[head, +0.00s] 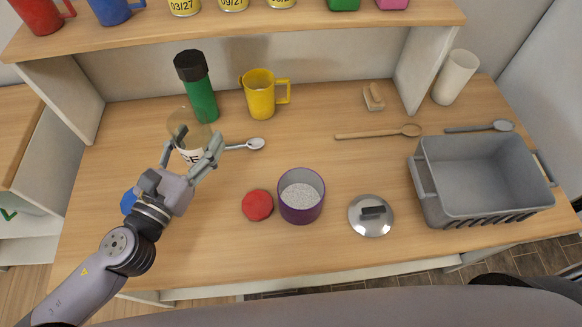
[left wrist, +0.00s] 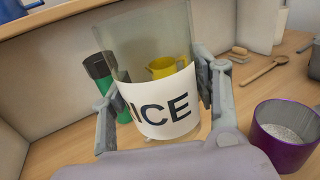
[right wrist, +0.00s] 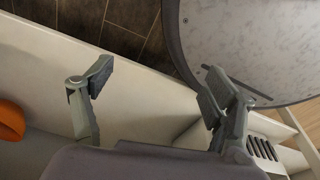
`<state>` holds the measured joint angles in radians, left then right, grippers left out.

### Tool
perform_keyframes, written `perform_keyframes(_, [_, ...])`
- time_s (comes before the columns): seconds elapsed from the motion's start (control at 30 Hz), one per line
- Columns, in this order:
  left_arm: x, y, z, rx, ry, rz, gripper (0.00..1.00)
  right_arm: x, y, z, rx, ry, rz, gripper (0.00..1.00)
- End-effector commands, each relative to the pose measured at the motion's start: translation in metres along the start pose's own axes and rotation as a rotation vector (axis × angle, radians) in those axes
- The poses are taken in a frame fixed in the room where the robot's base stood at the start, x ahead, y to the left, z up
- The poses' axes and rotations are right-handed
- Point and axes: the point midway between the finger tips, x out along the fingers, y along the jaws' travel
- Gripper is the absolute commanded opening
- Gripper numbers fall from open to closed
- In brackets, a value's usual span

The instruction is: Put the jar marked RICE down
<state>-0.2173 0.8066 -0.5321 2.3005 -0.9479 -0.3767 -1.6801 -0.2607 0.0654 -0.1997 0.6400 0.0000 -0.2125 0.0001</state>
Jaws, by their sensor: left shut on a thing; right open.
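The jar marked RICE (left wrist: 160,105) is clear glass with a white label; its letters "ICE" show in the left wrist view. In the head view the jar (head: 190,130) is partly hidden behind my left gripper (head: 192,152). My left gripper (left wrist: 160,100) is shut on the jar, one finger on each side, and the jar looks empty through the glass. I cannot tell whether its base touches the counter. My right gripper (right wrist: 155,95) is open and empty, away from the counter's objects, beside a round grey surface.
Near the jar are a green bottle (head: 201,100), a yellow mug (head: 260,95), a spoon (head: 255,143), a red lid (head: 257,205) and a purple pot (head: 300,209). A pot lid (head: 371,215) and grey bin (head: 480,215) stand right. A shelf (head: 300,30) overhangs the back. Bare counter (head: 225,250) shows in front.

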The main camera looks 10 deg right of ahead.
Motion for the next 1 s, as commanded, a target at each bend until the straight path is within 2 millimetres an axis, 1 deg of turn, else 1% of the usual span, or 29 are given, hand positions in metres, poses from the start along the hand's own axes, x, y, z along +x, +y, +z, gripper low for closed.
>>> perform_keyframes(0.03, [0.001, 0.000, 0.001, 0.003, 0.000, -0.007, 0.16, 0.000, -0.002, 0.012, 0.000, -0.018, -0.002, 0.79])
perform_keyframes(0.2, [0.001, 0.000, -0.002, 0.001, 0.002, -0.010, 0.16, -0.002, -0.001, 0.052, -0.003, -0.080, -0.002, 0.79])
perform_keyframes(0.27, [0.001, 0.000, -0.009, -0.001, 0.001, -0.009, 0.16, 0.001, 0.001, 0.062, -0.005, -0.094, 0.001, 0.79])
perform_keyframes(0.37, [0.001, 0.000, -0.032, -0.004, 0.004, -0.006, 0.16, 0.011, 0.004, 0.072, -0.008, -0.105, 0.005, 0.79])
perform_keyframes(0.4, [0.001, 0.000, -0.044, -0.005, 0.004, -0.005, 0.16, 0.017, 0.006, 0.074, -0.008, -0.104, 0.006, 0.79])
perform_keyframes(0.47, [0.001, 0.000, -0.062, -0.004, 0.003, -0.004, 0.16, 0.027, 0.007, 0.073, -0.009, -0.101, 0.008, 0.79])
perform_keyframes(0.5, [0.001, 0.000, -0.073, -0.005, 0.005, -0.004, 0.16, 0.033, 0.008, 0.071, -0.009, -0.096, 0.009, 0.79])
perform_keyframes(0.7, [0.000, 0.000, -0.128, -0.005, 0.003, -0.004, 0.16, 0.070, 0.011, 0.049, -0.009, -0.053, 0.013, 0.79])
perform_keyframes(0.83, [0.000, 0.001, -0.151, -0.002, 0.002, -0.004, 0.16, 0.087, 0.008, 0.048, -0.007, -0.047, 0.010, 0.79])
perform_keyframes(0.9, [0.001, 0.001, -0.159, -0.002, 0.001, -0.005, 0.16, 0.091, 0.005, 0.050, -0.006, -0.050, 0.007, 0.79])
perform_keyframes(1.0, [0.001, 0.001, -0.163, 0.001, 0.001, -0.007, 0.16, 0.093, 0.000, 0.054, -0.004, -0.057, 0.001, 0.79])
